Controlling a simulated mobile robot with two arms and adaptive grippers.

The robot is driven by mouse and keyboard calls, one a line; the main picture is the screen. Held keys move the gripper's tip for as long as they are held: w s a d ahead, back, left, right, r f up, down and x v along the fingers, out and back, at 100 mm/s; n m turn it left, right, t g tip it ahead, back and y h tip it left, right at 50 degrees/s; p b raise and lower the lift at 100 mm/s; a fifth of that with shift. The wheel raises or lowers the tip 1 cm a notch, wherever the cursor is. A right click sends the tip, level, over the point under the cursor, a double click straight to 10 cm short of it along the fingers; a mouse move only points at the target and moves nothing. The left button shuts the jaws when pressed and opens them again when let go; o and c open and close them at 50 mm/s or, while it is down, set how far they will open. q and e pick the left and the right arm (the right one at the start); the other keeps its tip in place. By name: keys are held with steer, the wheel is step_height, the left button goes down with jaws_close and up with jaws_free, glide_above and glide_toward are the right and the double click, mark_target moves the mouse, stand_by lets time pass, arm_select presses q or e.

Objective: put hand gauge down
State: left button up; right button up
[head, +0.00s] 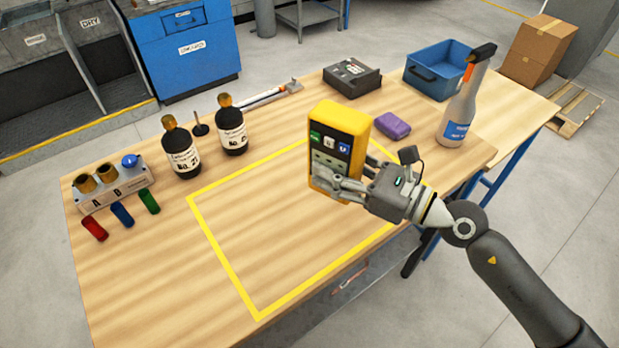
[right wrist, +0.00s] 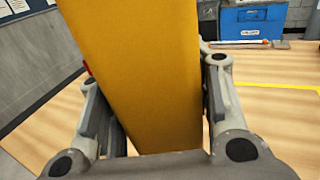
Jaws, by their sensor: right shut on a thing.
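The hand gauge (head: 335,140) is a yellow box-shaped device with a dark face bearing green, white and blue marks. In the head view it is upright above the right part of the yellow-outlined area on the wooden table (head: 130,270). My right gripper (head: 340,182) is shut on the hand gauge. In the right wrist view the yellow gauge (right wrist: 140,75) fills the middle between both fingers (right wrist: 165,110) and hides much of the table. Whether its base touches the table cannot be told. My left gripper is not in view.
Two dark bottles (head: 181,152) and a block with brass fittings (head: 112,184) stand at the left. A spray bottle (head: 458,112), a purple cloth (head: 391,126), a blue bin (head: 437,68) and a black box (head: 352,78) are at the back right. The outlined area (head: 222,258) is clear.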

steer(key=shift+w+a+f+b, duration=0.5)
steer(key=shift+w+a+f, duration=0.35)
steer(key=shift+f, duration=0.75)
steer(key=shift+w+a+f+b, duration=0.6)
steer(key=shift+w+f, duration=0.45)
steer(key=shift+f, duration=0.6)
steer(key=shift+w+a+f+b, duration=0.45)
steer(key=shift+w+a+f, duration=0.45)
steer(key=shift+f, duration=0.7)
steer(key=shift+d+f, duration=0.1)
steer(key=shift+f, duration=0.05)
steer(key=o, duration=1.4)
steer(key=shift+f, duration=0.1)
steer(key=shift+c, duration=0.2)
